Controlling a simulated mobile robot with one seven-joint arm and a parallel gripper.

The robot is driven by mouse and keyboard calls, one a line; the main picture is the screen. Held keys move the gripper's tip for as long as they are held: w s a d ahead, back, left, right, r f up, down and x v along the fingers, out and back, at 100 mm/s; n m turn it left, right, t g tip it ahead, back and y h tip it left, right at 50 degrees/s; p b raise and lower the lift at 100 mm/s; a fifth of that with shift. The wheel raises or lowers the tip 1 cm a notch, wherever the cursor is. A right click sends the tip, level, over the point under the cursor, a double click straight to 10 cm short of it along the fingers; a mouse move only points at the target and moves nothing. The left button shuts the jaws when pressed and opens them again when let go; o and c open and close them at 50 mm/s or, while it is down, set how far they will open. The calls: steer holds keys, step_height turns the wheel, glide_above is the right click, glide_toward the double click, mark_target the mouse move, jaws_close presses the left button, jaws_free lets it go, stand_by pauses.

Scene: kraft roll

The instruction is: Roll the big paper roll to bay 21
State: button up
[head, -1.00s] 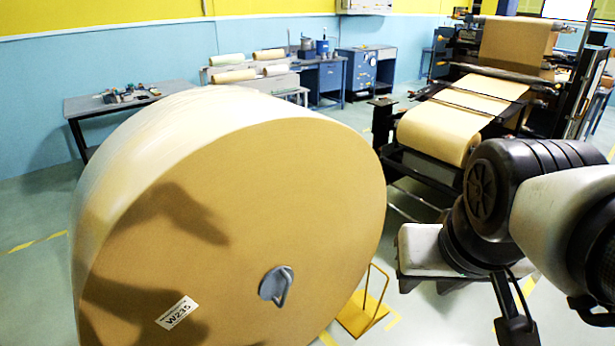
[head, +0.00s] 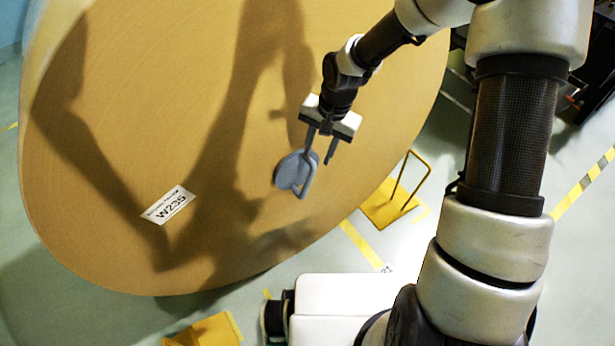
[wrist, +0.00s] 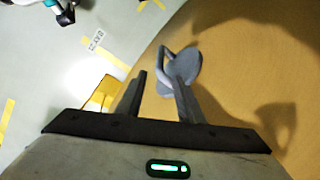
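The big paper roll (head: 130,70) stands on its curved side, its flat tan face toward me and filling the left of the head view. The face bears a white label reading W235 (head: 168,205). A grey round hub with a bar handle (head: 295,173) sits on the face; it also shows in the wrist view (wrist: 188,72). My gripper (head: 320,155) is just above the hub. Its two fingers (wrist: 160,72) are apart with the handle bar near their tips; nothing is clamped.
A yellow chock with a wire handle (head: 390,205) stands on the floor by the roll's lower right. Another yellow piece (head: 207,330) lies at the bottom edge. Yellow floor tape (head: 362,245) ends at a small printed marker (head: 387,268). Dark machinery (head: 590,85) stands at right.

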mark_target(309, 185)
steer(key=a+f+b, duration=0.1)
steer(key=f, duration=0.4)
steer(key=w+a+f+b, duration=0.1)
steer(key=f, duration=0.5)
steer(key=a+f+b, duration=0.1)
steer(key=f+b, duration=0.1)
steer(key=f, duration=0.3)
steer(key=shift+w+f, duration=0.15)
steer(key=shift+f, duration=0.2)
jaws_close()
steer(key=shift+d, duration=0.25)
stand_by(0.3)
